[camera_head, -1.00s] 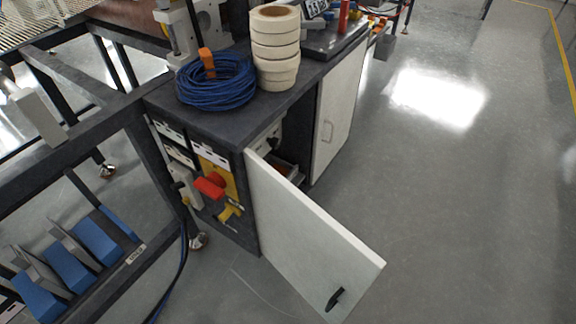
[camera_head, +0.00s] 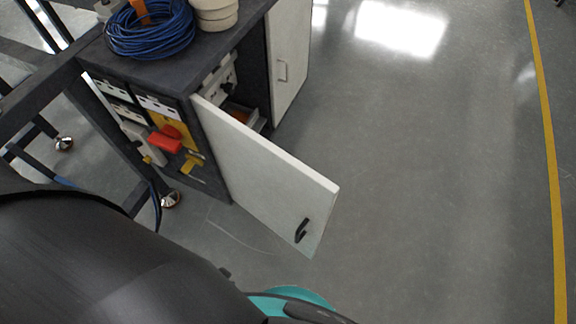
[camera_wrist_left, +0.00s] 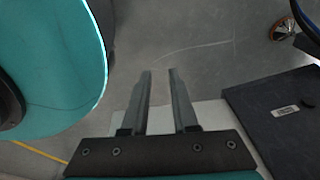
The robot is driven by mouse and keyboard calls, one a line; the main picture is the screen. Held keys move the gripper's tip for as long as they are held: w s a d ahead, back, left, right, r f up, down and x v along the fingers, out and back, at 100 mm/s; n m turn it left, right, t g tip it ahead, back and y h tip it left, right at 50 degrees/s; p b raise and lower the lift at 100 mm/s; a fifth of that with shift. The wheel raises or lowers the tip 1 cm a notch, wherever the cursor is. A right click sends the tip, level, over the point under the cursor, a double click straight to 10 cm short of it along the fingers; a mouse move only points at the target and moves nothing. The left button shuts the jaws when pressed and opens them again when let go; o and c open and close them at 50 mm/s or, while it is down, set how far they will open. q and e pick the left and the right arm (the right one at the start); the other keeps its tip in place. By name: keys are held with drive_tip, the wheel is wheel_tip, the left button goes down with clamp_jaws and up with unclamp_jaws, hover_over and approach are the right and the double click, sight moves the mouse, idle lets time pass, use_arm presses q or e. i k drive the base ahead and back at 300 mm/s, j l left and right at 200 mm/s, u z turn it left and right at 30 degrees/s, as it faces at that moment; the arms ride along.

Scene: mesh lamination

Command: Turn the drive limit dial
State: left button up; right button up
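The dark cabinet (camera_head: 215,165) stands at the upper left in the head view, its white door (camera_head: 265,165) swung open. A small dark knob (camera_head: 227,89) on a pale panel inside may be the drive limit dial; no label is readable. A red rotary handle (camera_head: 165,142) on a yellow plate sits on the cabinet's outer face. My left gripper (camera_wrist_left: 160,75) shows in the left wrist view, its fingers apart with nothing between them, over floor and a pale surface. It is out of the head view. My right gripper is in neither view.
The open door with its black handle (camera_head: 301,230) juts toward the front right. A coil of blue cable (camera_head: 150,30) and cream rolls (camera_head: 215,14) lie on the cabinet top. Floor (camera_head: 420,170) to the right is clear. My left arm covers the lower left.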

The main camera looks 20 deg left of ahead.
sight(229, 88)
drive_tip(key=i+l+z, duration=0.4)
drive_tip(key=l, duration=0.3)
drive_tip(key=i+l+z, duration=0.4)
drive_tip(key=i+l, duration=0.2)
drive_tip(key=i+u, duration=0.2)
drive_tip(key=u, duration=0.2)
drive_tip(key=i+u, duration=0.2)
drive_tip(key=u, duration=0.2)
drive_tip(key=i+u, duration=0.15)
drive_tip(key=u, duration=0.25)
drive_tip(key=i+l+u, duration=0.15)
drive_tip(key=u, duration=0.25)
drive_tip(key=i+u, duration=0.1)
drive_tip(key=u, duration=0.3)
drive_tip(key=i+l+u, duration=0.1)
drive_tip(key=u, duration=0.35)
drive_tip(key=i+l+u, duration=0.1)
drive_tip(key=u, duration=0.3)
drive_tip(key=l+u, duration=0.25)
drive_tip(key=u, duration=0.2)
drive_tip(key=i, duration=0.05)
